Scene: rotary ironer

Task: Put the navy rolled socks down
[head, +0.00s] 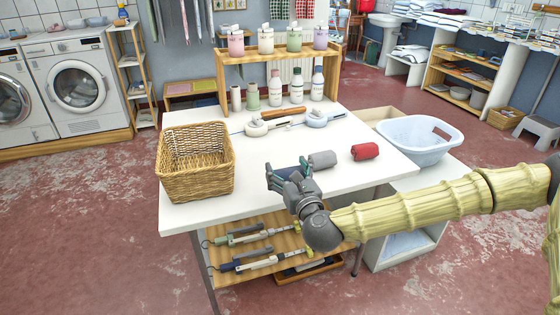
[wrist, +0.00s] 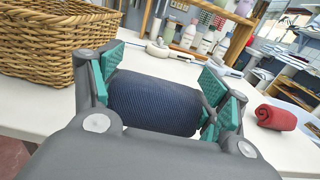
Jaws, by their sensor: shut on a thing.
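The navy rolled socks (wrist: 155,102) sit between the teal pads of my gripper (wrist: 160,95), which is shut on them. In the head view, my gripper (head: 289,177) is over the near part of the white table (head: 215,208), and the navy roll (head: 284,172) is mostly hidden by it. I cannot tell whether the roll touches the table top. A grey roll (head: 322,160) lies just right of my gripper. A red roll (head: 365,151) lies farther right; it also shows in the wrist view (wrist: 276,117).
A wicker basket (head: 195,165) stands on the table left of my gripper. Irons (head: 258,127) and several bottles (head: 275,90) stand at the back. A pale blue laundry basket (head: 420,138) is at the right. The near left table top is clear.

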